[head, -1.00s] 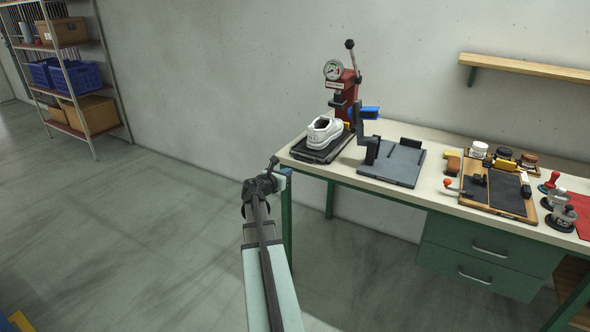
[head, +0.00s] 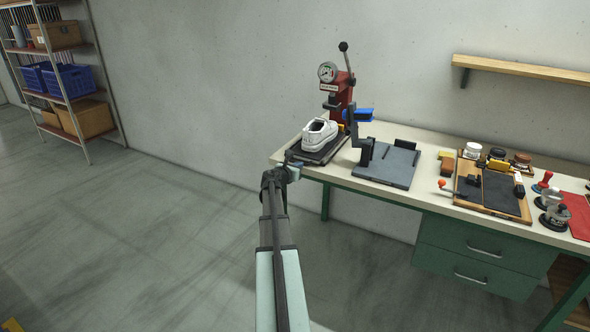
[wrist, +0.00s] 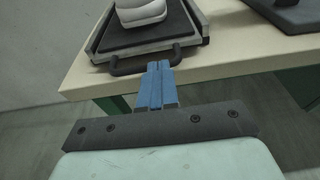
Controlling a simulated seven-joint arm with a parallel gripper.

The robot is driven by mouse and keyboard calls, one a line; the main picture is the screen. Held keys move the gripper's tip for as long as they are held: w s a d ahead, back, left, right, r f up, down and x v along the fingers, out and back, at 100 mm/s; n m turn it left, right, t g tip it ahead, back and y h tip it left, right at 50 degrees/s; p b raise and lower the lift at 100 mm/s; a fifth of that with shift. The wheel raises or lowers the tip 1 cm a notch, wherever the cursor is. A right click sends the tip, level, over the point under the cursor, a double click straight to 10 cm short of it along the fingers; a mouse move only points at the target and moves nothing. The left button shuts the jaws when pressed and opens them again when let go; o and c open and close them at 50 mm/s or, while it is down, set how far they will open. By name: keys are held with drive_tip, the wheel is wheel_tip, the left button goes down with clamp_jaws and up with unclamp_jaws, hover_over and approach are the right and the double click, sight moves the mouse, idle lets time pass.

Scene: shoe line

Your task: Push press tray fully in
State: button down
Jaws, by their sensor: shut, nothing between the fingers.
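The press tray (head: 314,158) is a dark sliding plate at the left end of the bench, with a white shoe (head: 318,133) on it. The red press (head: 337,95) with a gauge and lever stands behind it. In the wrist view the tray (wrist: 112,41) has light side rails and a dark bar handle (wrist: 150,62) at its front. My gripper (wrist: 158,68) is shut and empty, its blue fingertips at the handle's middle; whether they touch it I cannot tell. In the head view my gripper (head: 290,164) is at the tray's near edge, its fingers barely visible.
The bench (head: 345,180) has a free front edge below the tray. A grey plate fixture (head: 390,166) with a dark upright post stands to the right. Further right are a tool board (head: 506,205), jars and stamps. A wall shelf (head: 520,71) is above.

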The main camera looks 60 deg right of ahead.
sight(307, 159)
drive_tip(key=shift+d, duration=0.2)
drive_tip(key=x, duration=0.2)
drive_tip(key=r+x, duration=0.1)
drive_tip(key=x, duration=0.1)
drive_tip(key=shift+w+d+f, duration=0.1)
drive_tip(key=shift+d, duration=0.4)
drive_tip(key=v, duration=1.5)
drive_tip(key=shift+f, duration=0.1)
